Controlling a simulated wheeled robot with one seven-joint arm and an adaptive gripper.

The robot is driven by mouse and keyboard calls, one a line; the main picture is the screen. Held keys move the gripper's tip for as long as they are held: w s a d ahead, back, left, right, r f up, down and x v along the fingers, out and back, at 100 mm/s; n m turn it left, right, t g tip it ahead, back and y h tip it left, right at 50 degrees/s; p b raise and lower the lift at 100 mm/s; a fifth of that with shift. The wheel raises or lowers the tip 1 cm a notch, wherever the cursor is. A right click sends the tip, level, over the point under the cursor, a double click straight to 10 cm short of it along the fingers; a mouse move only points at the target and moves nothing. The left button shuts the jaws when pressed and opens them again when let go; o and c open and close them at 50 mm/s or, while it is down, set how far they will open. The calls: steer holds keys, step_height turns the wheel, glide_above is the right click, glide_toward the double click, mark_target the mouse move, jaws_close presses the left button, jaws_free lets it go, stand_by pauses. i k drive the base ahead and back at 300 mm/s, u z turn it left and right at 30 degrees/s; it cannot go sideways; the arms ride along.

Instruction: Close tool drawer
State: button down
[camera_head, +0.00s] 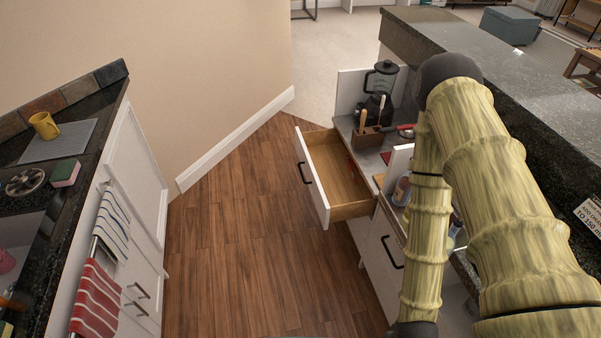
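An open drawer (341,178) with a white front and a black handle (304,172) sticks out from the right-hand cabinet over the wood floor. Its wooden inside shows, with something red at its far right side; I cannot make out what it is. My arm comes down along the right of the picture, textured like bamboo. My gripper is out of view below the lower edge, so its state and its distance from the drawer are hidden.
Below and nearer stands another white drawer front (382,255) with a black handle. Bottles and tools in a wooden holder (365,136) stand on the counter behind. The left counter holds a yellow mug (44,125). The wood floor (235,260) between is clear.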

mark_target(321, 153)
steer(key=u, duration=0.7)
steer(key=i, duration=1)
steer(key=u, duration=0.25)
